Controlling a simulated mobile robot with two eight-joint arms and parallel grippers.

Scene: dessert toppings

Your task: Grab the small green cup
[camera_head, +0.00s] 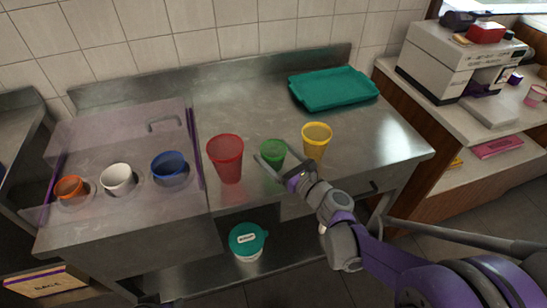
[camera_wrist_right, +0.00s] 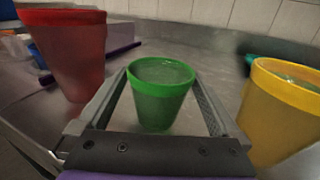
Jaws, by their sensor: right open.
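The small green cup (camera_head: 273,152) stands upright on the steel counter between a larger red cup (camera_head: 226,158) and a yellow cup (camera_head: 316,141). My right gripper (camera_head: 277,162) is open, with its fingers at either side of the green cup. In the right wrist view the green cup (camera_wrist_right: 160,92) sits between the two open fingers, with gaps visible at both sides. The red cup (camera_wrist_right: 66,52) is just outside the left finger and the yellow cup (camera_wrist_right: 283,108) outside the right one. My left gripper is not in view.
A teal tray (camera_head: 333,88) lies at the back right. A lidded tub (camera_head: 247,242) sits on the lower shelf. The counter behind the green cup is clear.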

